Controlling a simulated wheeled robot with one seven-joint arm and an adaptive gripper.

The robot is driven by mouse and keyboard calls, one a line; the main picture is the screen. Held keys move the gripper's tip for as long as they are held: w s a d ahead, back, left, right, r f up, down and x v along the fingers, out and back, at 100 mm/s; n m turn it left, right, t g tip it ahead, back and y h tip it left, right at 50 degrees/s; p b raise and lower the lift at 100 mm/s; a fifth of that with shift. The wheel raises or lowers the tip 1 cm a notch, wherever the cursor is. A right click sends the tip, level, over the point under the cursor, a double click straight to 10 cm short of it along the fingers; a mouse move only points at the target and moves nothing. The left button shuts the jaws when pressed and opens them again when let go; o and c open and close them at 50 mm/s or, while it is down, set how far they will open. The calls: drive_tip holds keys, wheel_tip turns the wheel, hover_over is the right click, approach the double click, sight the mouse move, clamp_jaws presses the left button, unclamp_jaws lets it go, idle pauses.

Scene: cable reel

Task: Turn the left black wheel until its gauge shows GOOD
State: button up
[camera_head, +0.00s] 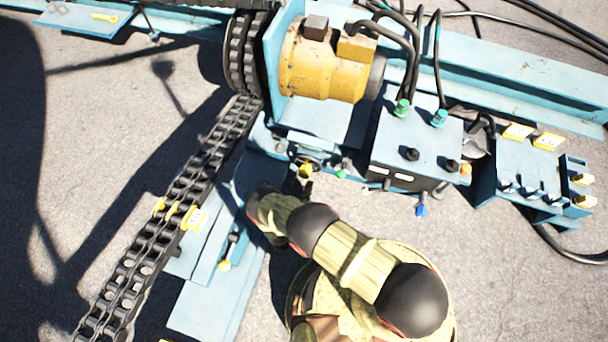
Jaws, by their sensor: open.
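Two black wheels sit on top of the blue control box: the left black wheel (411,154) and the right black wheel (451,166). Two small white plates (378,170) show on the box's front edge below them; I cannot read any gauge or the word GOOD. My arm reaches up and left from the bottom of the view. My gripper (299,182) appears as small dark parts beyond the arm's wrist, left of the control box and apart from both wheels. It is open, though its jaws are small and partly hidden.
A yellow motor (322,66) stands behind the control box, with black hoses (438,60) running up from green fittings. A heavy chain (150,245) runs down the left. A blue-tipped lever (421,209) sticks out in front. Open asphalt (530,290) lies at lower right.

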sight(303, 176)
drive_tip(key=shift+b+x, duration=0.45)
drive_tip(key=shift+x, duration=1.65)
clamp_jaws()
